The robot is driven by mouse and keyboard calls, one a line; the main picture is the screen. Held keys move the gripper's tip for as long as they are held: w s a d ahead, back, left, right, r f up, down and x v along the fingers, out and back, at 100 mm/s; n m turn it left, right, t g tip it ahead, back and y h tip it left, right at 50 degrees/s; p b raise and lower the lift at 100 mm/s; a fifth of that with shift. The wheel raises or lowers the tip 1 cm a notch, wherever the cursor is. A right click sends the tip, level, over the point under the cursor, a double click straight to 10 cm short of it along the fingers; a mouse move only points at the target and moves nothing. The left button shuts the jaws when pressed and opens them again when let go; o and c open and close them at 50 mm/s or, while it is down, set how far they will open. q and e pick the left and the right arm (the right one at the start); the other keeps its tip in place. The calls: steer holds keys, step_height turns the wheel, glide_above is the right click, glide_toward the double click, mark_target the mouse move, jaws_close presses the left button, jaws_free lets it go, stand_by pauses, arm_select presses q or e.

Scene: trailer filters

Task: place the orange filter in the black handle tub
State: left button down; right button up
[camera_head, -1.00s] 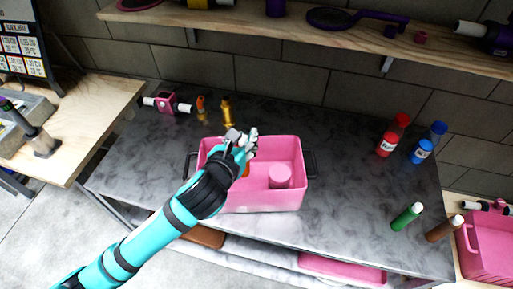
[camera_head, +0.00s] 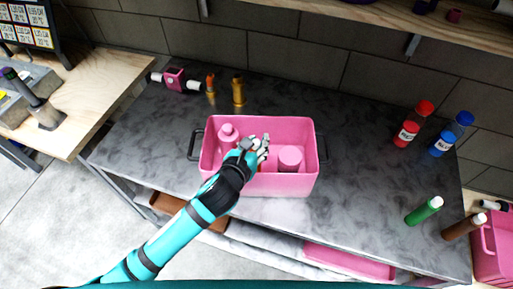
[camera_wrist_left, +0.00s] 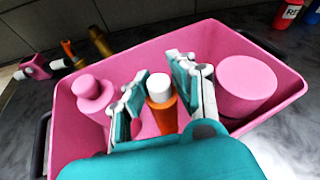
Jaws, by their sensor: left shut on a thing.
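The pink tub (camera_head: 292,184) with black handles at both ends stands on the grey table. My left gripper (camera_head: 262,146) is over the middle of the tub's opening, with its fingers pointing into it. In the left wrist view it is shut on the orange filter (camera_wrist_left: 163,116), which has a white cap and stands roughly upright between the fingers. In the head view the gripper mostly hides the filter. I cannot tell whether the filter's lower end touches the tub floor. My right gripper is not in view.
In the tub, a pink bottle (camera_head: 228,135) is left of the gripper and a pink cylinder (camera_head: 290,158) right. Orange (camera_head: 211,86) and gold (camera_head: 238,90) items stand behind the tub. Red (camera_head: 408,132) and blue (camera_head: 446,143) bottles stand right; table between is clear.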

arm_select(q)
step_height(320, 180, down, 3)
steer(key=shift+r, duration=0.15)
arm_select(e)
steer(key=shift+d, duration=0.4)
arm_select(q)
steer(key=shift+f, duration=0.2)
steer(key=c, duration=1.1)
jaws_free()
steer(key=shift+f, duration=0.1)
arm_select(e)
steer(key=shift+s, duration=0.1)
arm_select(q)
steer(key=shift+s+a+r, duration=0.15)
steer(key=shift+s+r, duration=0.1)
steer(key=shift+s, duration=0.05)
steer(key=b+v, duration=0.1)
steer(key=v, duration=1)
steer(key=shift+s+r, duration=0.1)
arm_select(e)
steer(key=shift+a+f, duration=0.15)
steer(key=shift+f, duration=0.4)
